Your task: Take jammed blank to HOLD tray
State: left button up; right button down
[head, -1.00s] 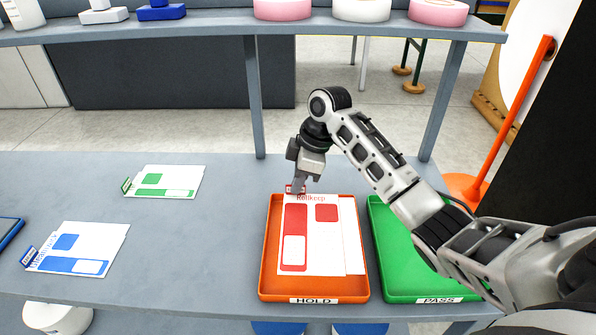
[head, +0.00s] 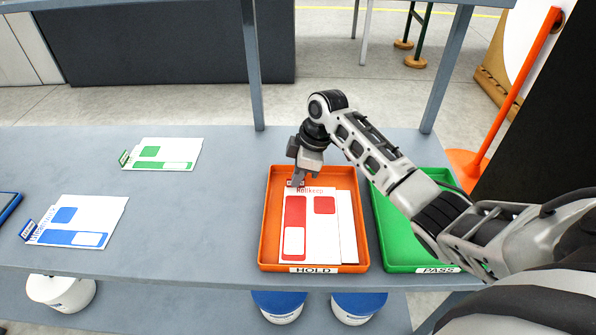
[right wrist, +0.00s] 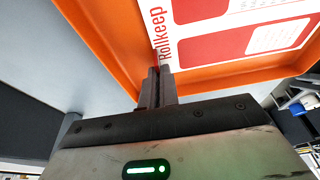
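The jammed blank (head: 323,228), white with red panels and the word "Rollkeep", lies within the outline of the orange HOLD tray (head: 264,235). I cannot tell if it rests flat on the tray floor. My right gripper (head: 297,183) is at the blank's far left edge, pointing down, with its fingers close together on the small red tab there. In the right wrist view the fingertips (right wrist: 158,75) meet at the blank's edge (right wrist: 185,30), beside the lettering. The tab is mostly hidden by the fingers. My left gripper is out of view.
The green PASS tray (head: 398,262) stands right of the HOLD tray, partly behind my right arm. A green-printed blank (head: 165,154) and a blue-printed blank (head: 85,220) lie on the left of the grey table (head: 200,225). Shelf posts rise at the table's far edge.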

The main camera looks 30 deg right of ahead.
jog(key=c, duration=1.1)
grip_release()
jog(key=shift+o, duration=0.8)
jog(key=shift+r, duration=0.1)
jog(key=shift+r+p, duration=0.7)
jog(key=shift+r, duration=3.2)
